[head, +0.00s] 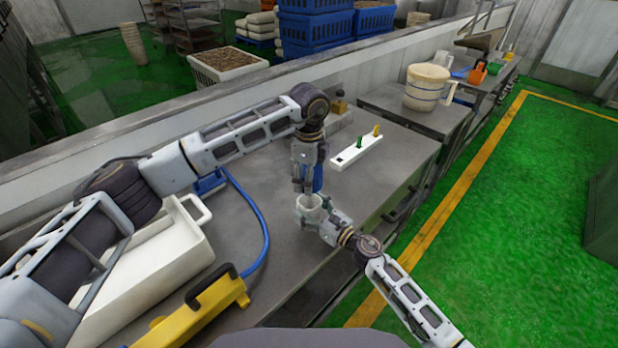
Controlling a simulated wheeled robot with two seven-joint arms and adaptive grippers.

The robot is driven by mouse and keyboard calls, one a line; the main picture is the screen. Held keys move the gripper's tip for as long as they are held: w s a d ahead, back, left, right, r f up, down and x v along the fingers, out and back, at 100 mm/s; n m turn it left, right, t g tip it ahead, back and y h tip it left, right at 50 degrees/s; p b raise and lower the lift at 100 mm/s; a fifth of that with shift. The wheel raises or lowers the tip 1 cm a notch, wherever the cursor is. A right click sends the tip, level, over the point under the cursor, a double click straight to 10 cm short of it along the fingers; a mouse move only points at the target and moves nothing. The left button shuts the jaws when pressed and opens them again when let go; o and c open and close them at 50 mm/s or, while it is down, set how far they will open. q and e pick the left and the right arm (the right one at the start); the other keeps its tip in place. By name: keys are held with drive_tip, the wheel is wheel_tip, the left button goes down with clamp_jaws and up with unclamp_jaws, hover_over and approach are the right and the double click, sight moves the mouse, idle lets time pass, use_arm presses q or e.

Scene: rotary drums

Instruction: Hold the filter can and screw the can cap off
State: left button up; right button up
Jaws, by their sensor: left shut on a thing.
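The filter can (310,203) is a small white cylinder standing near the middle of the steel bench, towards its right edge. My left gripper (306,190) points straight down over it and is shut at the can's top, on the can cap. The cap itself is hidden by the fingers. My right gripper (314,222) comes in from the lower right, low against the can's near side. Its fingers are too small and too overlapped with the can to tell whether they grip it.
A blue object (318,178) stands just behind my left gripper. A white strip with green and yellow pegs (357,152) lies behind right. A white bin (150,270), a blue hose (262,235) and a yellow tool (195,313) are at left. A white bucket (427,86) stands on a farther table.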

drive_tip(key=shift+d, duration=0.1)
idle(0.4)
drive_tip(key=shift+v, duration=5.9)
drive_tip(key=shift+r, duration=0.1)
